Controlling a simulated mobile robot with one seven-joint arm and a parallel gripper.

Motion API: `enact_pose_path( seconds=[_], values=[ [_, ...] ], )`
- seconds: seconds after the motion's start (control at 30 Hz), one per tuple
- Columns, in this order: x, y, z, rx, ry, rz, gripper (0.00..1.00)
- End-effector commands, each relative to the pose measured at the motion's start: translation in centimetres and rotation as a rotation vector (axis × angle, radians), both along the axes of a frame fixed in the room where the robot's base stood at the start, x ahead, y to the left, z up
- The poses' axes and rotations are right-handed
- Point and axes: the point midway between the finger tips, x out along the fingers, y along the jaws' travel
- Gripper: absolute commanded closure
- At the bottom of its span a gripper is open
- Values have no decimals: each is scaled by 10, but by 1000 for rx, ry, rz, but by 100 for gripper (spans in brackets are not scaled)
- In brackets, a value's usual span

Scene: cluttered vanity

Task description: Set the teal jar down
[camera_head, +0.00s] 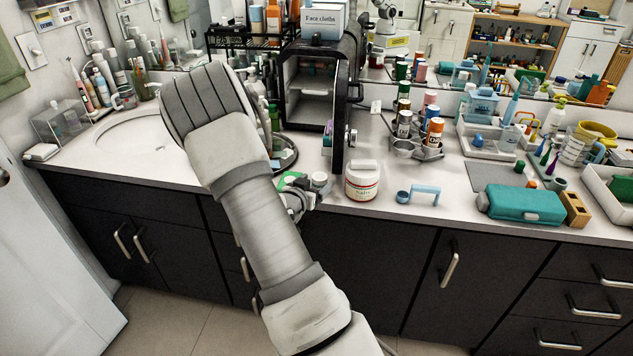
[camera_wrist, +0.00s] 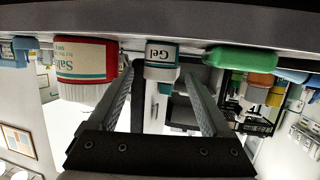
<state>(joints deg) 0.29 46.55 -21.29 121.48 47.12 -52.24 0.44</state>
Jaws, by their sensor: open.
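A small white jar with teal parts and a "Gel" label (camera_wrist: 161,56) shows in the wrist view, which is upside down. It meets the pale counter surface along the top of that picture. My gripper (camera_wrist: 158,72) is open, with one finger on each side of this jar and a visible gap beside it. In the head view my gripper (camera_head: 304,198) is at the counter's front edge, left of the salts jar. My wrist covers much of that spot there, so I cannot clearly make out the teal jar.
A white salts jar with a red band (camera_head: 362,182) stands close to the right; it also shows in the wrist view (camera_wrist: 86,62). A green item (camera_wrist: 240,56) lies on the jar's other side. A black open-doored cabinet (camera_head: 341,110) stands behind. A blue holder (camera_head: 418,192) is farther right.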

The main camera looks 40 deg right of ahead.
Motion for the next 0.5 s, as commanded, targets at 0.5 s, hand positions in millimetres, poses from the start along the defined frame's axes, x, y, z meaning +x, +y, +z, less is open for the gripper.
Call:
enact_pose_path(
  seconds=[0.5],
  values=[
    [-46, 85, 30, 1, 1, 3, 17]
  ],
)
